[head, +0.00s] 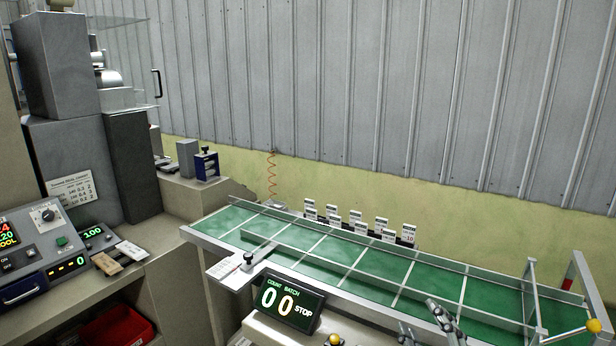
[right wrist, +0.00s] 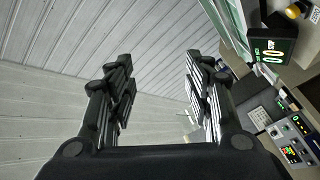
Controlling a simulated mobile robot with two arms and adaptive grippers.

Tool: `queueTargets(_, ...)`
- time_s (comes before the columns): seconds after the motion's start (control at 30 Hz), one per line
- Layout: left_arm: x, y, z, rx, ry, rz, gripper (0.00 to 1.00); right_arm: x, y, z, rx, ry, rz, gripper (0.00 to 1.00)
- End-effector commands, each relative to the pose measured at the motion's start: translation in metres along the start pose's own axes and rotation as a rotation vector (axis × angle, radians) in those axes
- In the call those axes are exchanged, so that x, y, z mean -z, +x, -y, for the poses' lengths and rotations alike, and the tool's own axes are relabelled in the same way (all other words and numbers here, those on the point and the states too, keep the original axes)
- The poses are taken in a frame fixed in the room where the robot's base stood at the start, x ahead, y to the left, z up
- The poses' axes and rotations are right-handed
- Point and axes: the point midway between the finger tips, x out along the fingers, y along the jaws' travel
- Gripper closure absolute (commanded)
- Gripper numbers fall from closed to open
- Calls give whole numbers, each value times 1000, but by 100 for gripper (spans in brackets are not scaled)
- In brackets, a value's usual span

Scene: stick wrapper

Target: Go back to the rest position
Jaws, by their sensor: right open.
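My right gripper (head: 422,324) shows at the bottom edge of the head view, low and right of centre, in front of the green conveyor. Only its dark fingertips are in the picture. In the right wrist view the same gripper (right wrist: 159,62) has its two black fingers wide apart. Nothing is between them, and the ribbed grey wall fills the background. My left gripper is in neither view.
The green conveyor (head: 412,272) with metal rails runs across the right. A counter display (head: 287,303) reading 00 STOP stands at its front edge. A control panel (head: 35,248), a grey machine (head: 75,165) and a red bin (head: 117,328) are at left. The belt looks empty.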

Motion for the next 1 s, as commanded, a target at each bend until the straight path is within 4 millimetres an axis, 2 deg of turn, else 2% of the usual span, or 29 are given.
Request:
queueTargets(0.03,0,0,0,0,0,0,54,-30,-13,16,37,95,138,52)
queueTargets(0.1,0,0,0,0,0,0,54,-71,-38,43,101,213,334,52)
queueTargets(0.2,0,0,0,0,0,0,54,-113,-82,84,206,349,580,52)
queueTargets(0.23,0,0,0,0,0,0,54,-122,-97,96,238,382,644,52)
queueTargets(0.3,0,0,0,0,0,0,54,-136,-128,120,310,449,774,52)
queueTargets(0.4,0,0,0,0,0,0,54,-146,-172,149,408,524,927,52)
queueTargets(0.63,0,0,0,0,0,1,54,-142,-263,197,625,656,1204,52)
queueTargets(0.87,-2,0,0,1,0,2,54,-189,-251,252,640,641,1227,52)
queueTargets(1.0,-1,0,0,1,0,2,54,-222,-252,292,652,635,1244,52)
